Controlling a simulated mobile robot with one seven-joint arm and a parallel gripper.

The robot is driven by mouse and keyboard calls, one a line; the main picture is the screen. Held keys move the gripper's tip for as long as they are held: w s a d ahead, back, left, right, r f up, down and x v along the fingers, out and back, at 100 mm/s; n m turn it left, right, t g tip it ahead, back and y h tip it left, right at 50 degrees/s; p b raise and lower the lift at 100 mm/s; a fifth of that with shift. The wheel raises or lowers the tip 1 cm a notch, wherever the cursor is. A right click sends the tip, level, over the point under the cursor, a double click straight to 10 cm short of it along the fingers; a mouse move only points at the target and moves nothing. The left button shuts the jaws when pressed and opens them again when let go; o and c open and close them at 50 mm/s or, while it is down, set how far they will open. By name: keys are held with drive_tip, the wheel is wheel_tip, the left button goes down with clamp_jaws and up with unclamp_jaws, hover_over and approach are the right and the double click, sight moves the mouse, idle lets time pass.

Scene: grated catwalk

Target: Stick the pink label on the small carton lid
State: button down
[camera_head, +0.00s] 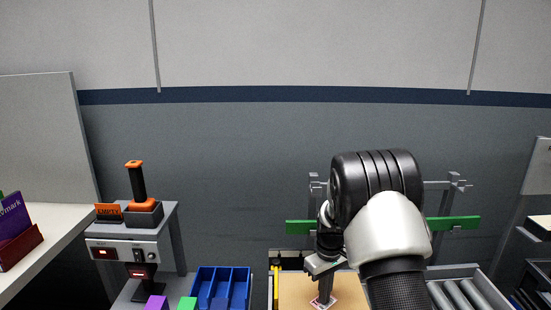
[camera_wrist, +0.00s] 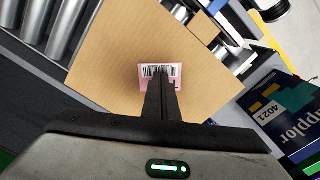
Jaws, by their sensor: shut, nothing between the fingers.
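The pink label (camera_wrist: 150,71), with a black barcode on a white patch, lies flat on the brown carton lid (camera_wrist: 112,62) in the wrist view. My gripper (camera_wrist: 160,77) is shut with its fingers together, and its tips are over the label and hide part of it. In the head view, my gripper (camera_head: 324,296) points down at the lid (camera_head: 293,292), and the edges of the label (camera_head: 331,302) show around the tips. Whether the tips touch the label cannot be told.
Roller conveyor (camera_head: 468,293) lies right of the carton. Green bars (camera_head: 301,226) flank my arm. A dark printed box (camera_wrist: 288,115) is at right in the wrist view.

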wheel_tip(320, 180, up, 7)
drive_tip(key=p, duration=0.4)
drive_tip(key=shift+p, duration=0.3)
idle(0.3)
drive_tip(key=s+r+m+t, duration=0.1)
drive_tip(key=s+r, duration=0.4)
drive_tip(key=r, duration=0.5)
drive_tip(key=s+r+m+t, duration=0.2)
drive_tip(key=s+r, duration=0.3)
drive_tip(key=r, duration=0.4)
drive_tip(key=s+r+m+t, duration=0.15)
drive_tip(key=s+r, duration=0.25)
drive_tip(key=s, duration=0.6)
drive_tip(key=s+r+m+t, duration=0.1)
drive_tip(key=s+r+m, duration=0.15)
drive_tip(key=s, duration=0.75)
wheel_tip(320, 180, up, 15)
drive_tip(key=n+p, duration=0.1)
drive_tip(key=p, duration=1.3)
drive_tip(key=shift+p, duration=0.4)
